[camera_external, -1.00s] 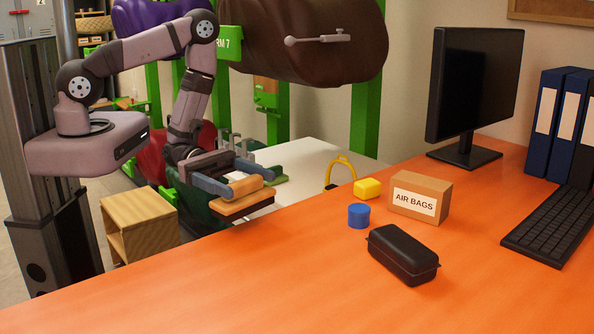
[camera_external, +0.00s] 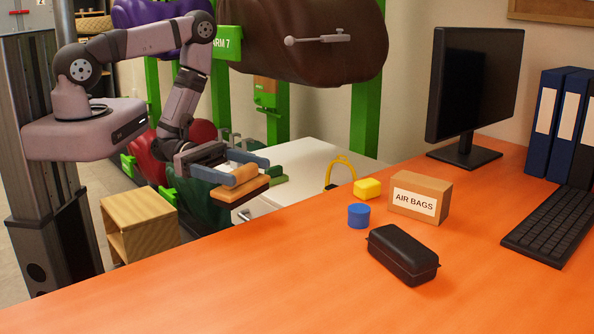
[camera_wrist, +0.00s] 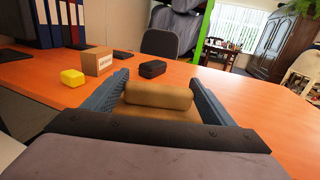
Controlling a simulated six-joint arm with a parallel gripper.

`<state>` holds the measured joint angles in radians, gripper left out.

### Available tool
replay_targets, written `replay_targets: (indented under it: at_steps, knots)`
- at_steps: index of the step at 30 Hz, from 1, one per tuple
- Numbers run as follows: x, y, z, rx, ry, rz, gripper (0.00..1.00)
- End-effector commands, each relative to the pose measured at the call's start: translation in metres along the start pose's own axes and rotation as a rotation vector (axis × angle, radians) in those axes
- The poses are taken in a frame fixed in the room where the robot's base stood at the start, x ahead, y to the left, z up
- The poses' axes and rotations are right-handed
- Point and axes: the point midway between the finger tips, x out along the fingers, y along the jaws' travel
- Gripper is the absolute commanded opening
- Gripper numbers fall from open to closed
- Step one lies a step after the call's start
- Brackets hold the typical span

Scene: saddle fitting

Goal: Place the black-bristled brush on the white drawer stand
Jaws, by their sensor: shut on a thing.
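In the wrist view, the brush's rounded tan handle (camera_wrist: 158,95) lies between the two blue-grey fingers of my gripper (camera_wrist: 160,92). No black bristles can be made out in either view. The white drawer stand (camera_external: 316,160) is behind and to the right of the brush in the external view. Its pale top is partly hidden by my gripper and the desk.
A wooden crate (camera_external: 140,224) is at left.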

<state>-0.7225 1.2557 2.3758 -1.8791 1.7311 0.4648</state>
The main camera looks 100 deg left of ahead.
Motion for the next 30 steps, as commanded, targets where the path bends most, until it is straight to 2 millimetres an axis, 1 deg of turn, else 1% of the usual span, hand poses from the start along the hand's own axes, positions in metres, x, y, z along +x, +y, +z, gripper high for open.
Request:
replay_targets:
  at_steps: [4, 8, 11, 14, 17, 18, 20, 25, 27, 30]
  knots:
    - [0.005, -0.01, -0.004, 0.0, -0.001, -0.033, 0.52]
    - [0.017, -0.031, -0.01, 0.002, -0.002, -0.104, 0.52]
    - [0.03, -0.054, -0.014, 0.004, -0.002, -0.188, 0.52]
    - [0.046, -0.083, -0.015, 0.006, -0.005, -0.29, 0.52]
    - [0.066, -0.11, -0.013, 0.01, -0.007, -0.404, 0.52]
    - [0.076, -0.121, -0.011, 0.012, -0.009, -0.449, 0.52]
    - [0.091, -0.135, -0.007, 0.013, -0.01, -0.511, 0.52]
    - [0.14, -0.176, 0.011, 0.015, -0.012, -0.676, 0.52]
    - [0.164, -0.19, 0.022, 0.016, -0.013, -0.729, 0.52]
    - [0.193, -0.195, 0.04, 0.012, -0.011, -0.764, 0.52]
